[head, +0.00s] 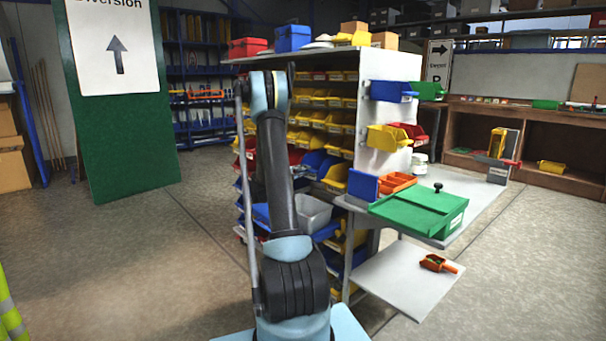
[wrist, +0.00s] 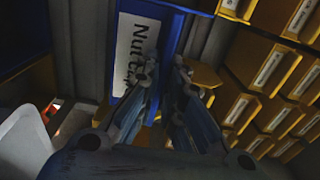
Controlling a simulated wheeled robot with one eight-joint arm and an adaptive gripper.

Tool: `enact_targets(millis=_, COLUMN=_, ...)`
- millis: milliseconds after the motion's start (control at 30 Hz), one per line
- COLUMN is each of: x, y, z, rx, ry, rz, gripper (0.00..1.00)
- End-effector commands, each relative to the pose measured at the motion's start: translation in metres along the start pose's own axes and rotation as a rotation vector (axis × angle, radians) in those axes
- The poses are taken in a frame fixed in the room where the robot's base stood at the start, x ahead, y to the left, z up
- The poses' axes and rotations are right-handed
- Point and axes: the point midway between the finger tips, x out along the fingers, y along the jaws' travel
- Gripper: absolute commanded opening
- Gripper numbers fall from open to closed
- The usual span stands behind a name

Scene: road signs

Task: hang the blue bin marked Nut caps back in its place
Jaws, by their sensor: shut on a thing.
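The blue bin marked Nut caps (wrist: 172,32) fills the top middle of the wrist view, its white label turned steeply on its side and partly covered by a finger. My gripper (wrist: 166,70) is shut on this bin at its near edge. The exact grip line is dark and hard to see. In the head view my arm rises in front of the shelf rack and hides my gripper. I cannot pick out the held bin there. Rows of yellow bins (wrist: 270,70) with white labels stand to the right of it in the wrist view.
The rack (head: 385,145) holds yellow, red and blue bins. At its right, a bench carries a green lidded box (head: 418,209) and orange tray (head: 396,182). An orange scoop (head: 437,263) lies on a lower shelf. Floor on the left is clear before a green sign board (head: 120,140).

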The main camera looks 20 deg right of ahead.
Motion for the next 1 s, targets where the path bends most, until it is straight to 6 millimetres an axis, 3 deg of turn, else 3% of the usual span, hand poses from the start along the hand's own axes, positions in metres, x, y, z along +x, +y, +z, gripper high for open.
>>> enact_targets(millis=1000, x=0.000, y=0.015, z=0.000, rx=0.000, ry=0.000, rz=0.000, gripper=0.00)
